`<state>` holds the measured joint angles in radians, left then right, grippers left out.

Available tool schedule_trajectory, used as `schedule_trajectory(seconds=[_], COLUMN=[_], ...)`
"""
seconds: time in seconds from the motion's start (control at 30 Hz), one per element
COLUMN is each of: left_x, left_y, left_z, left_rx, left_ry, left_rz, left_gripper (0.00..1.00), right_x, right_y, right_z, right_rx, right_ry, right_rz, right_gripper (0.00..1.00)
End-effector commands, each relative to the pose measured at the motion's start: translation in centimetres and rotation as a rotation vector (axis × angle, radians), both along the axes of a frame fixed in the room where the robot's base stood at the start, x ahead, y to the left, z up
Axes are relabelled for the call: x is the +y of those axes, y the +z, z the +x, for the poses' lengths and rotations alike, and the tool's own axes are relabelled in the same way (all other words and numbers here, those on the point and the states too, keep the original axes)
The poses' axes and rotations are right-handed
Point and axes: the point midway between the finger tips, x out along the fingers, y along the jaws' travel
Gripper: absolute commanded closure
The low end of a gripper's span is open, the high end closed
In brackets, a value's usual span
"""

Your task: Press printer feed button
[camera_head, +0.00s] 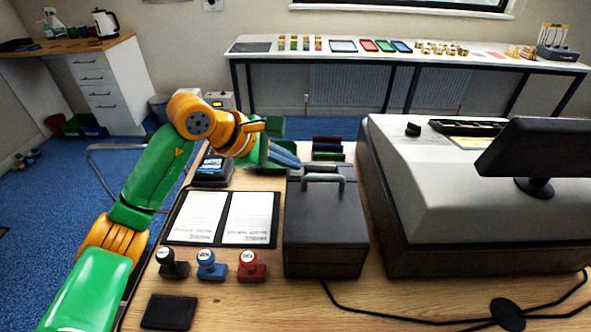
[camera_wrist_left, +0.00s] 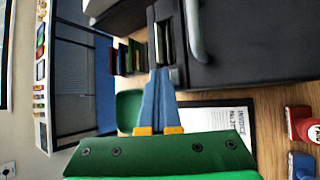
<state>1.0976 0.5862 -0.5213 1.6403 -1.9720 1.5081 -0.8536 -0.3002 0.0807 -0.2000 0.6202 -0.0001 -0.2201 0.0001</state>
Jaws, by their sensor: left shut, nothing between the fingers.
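My left gripper (camera_head: 297,164) is shut and empty, its blue fingers pointing right at the back left corner of a dark grey box with a handle (camera_head: 325,228). I cannot make out a feed button or tell whether the tips touch the unit. My right gripper is not in view.
A black folder with white sheets (camera_head: 221,218), several stamps (camera_head: 211,265) and a black pad (camera_head: 169,312) lie in front. A small dark device (camera_head: 213,170) stands left. A large beige machine (camera_head: 430,185) blocks the right. A cable (camera_head: 400,318) crosses the front.

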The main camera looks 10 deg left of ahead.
Motion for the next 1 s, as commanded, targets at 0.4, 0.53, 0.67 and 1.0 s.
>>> schedule_trajectory(seconds=[0.4,0.53,0.67,1.0], left_x=[0.0,0.0,0.0,0.0], left_y=[0.1,0.8,1.6,1.6], left_z=[0.0,0.0,0.0,0.0], left_rx=[0.001,0.000,0.001,0.002], left_ry=[0.000,0.001,0.001,0.001], left_rz=[0.001,0.001,0.000,0.000], left_gripper=[1.00,1.00,1.00,1.00], right_x=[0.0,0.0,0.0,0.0], right_y=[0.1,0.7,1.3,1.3], right_z=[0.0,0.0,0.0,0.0], right_rx=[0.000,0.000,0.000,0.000], right_ry=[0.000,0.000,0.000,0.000], right_rz=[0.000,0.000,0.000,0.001], right_gripper=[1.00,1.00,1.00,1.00])
